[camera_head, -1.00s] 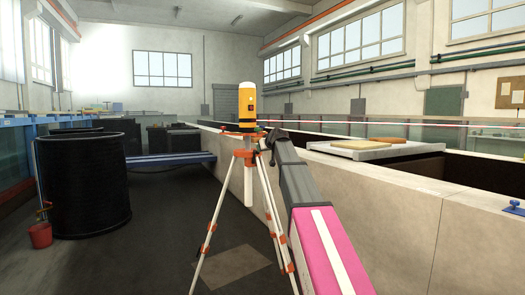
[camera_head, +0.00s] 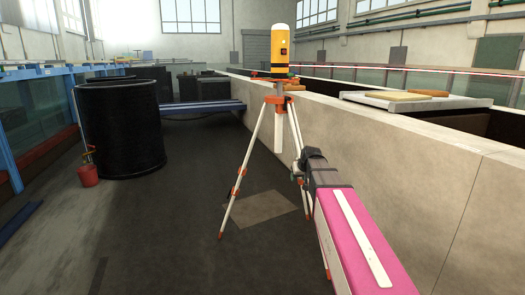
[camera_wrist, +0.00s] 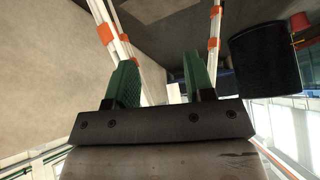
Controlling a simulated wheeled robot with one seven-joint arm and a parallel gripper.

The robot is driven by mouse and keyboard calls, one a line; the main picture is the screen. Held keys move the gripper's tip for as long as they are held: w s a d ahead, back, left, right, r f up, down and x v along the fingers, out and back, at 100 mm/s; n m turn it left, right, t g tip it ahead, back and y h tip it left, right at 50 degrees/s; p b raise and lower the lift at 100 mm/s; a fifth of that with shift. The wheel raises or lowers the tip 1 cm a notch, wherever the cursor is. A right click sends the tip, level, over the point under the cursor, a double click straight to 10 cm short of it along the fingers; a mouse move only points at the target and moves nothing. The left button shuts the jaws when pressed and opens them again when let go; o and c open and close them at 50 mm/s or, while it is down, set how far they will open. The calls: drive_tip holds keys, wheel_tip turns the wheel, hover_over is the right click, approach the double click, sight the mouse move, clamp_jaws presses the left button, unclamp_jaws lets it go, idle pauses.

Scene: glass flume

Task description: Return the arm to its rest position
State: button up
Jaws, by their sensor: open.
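My arm (camera_head: 355,235), pink and grey, reaches forward from the lower right in the head view, and its far end is beside the tripod's right leg. My gripper shows in the wrist view (camera_wrist: 162,85) with two green fingers spread apart and nothing between them. In the head view the fingers are too small to make out. A tripod (camera_head: 276,145) with white legs and orange joints stands just beyond the arm's end. A yellow instrument (camera_head: 281,48) with a white cap stands upright on top of it. Tripod legs also pass close by the fingers in the wrist view (camera_wrist: 112,30).
A black round tank (camera_head: 120,130) stands at the left with a red bucket (camera_head: 88,174) beside it. The dark floor left of the tripod is clear.

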drive_tip(key=s+d+f+m+g+h, duration=0.1)
drive_tip(key=s+f+g, duration=0.2)
drive_tip(key=s+f, duration=0.7)
drive_tip(key=s+d+f+m+g+h, duration=0.1)
drive_tip(key=s+f+g, duration=0.2)
drive_tip(key=s+f, duration=0.8)
drive_tip(key=s, duration=0.8)
drive_tip(key=shift+f+g, duration=0.15)
drive_tip(key=shift+g, duration=0.15)
